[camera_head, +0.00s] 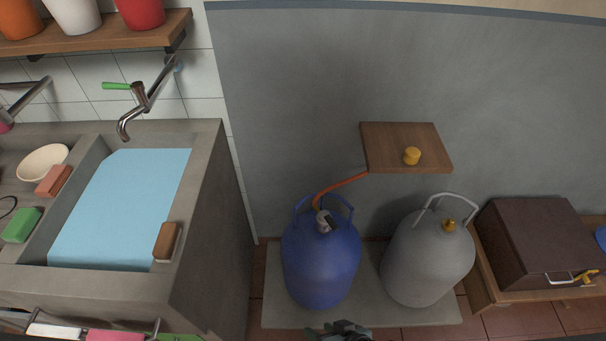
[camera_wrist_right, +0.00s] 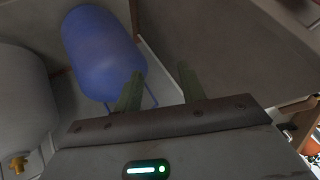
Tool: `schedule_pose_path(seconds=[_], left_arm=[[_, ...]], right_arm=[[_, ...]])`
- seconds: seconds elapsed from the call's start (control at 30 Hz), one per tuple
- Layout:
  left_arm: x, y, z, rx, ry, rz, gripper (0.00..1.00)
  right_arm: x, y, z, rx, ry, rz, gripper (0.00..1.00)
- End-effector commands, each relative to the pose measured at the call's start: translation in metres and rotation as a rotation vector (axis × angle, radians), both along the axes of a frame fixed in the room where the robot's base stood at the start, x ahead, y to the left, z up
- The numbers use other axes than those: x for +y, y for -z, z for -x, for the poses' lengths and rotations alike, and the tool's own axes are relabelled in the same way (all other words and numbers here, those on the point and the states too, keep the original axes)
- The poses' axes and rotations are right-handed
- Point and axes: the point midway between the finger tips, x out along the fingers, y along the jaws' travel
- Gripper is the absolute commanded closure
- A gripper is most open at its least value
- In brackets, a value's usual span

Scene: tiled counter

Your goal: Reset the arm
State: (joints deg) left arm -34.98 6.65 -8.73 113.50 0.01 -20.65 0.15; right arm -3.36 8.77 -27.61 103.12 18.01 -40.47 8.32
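My right gripper (camera_head: 340,332) shows at the bottom edge of the head view, in front of the blue gas cylinder (camera_head: 320,262) and mostly cut off by the frame. In the right wrist view its two fingers (camera_wrist_right: 157,92) stand apart with nothing between them. The blue cylinder also shows in the right wrist view (camera_wrist_right: 98,52), beyond the fingers. My left gripper is in neither view.
A grey gas cylinder (camera_head: 428,258) stands right of the blue one on a pale slab (camera_head: 370,314). A wooden wall board (camera_head: 390,140) with a yellow knob (camera_head: 412,156) is above. A sink counter (camera_head: 205,200) is at left, a brown case (camera_head: 535,240) at right.

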Motion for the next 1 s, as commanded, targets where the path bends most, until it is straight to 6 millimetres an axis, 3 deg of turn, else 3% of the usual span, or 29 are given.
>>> schedule_pose_path(seconds=[0.3, 0.5, 0.63, 1.0], left_arm=[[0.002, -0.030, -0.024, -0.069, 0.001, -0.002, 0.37], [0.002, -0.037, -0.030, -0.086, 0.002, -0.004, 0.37], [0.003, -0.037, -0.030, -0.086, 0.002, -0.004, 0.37], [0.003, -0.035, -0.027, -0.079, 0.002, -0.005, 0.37]], right_arm=[[-0.106, -0.014, 0.066, -0.163, 0.151, 0.213, 0.60], [-0.148, -0.024, 0.097, -0.221, 0.170, 0.328, 0.60], [-0.158, -0.026, 0.104, -0.234, 0.171, 0.356, 0.60], [-0.158, -0.025, 0.105, -0.233, 0.170, 0.358, 0.60]])
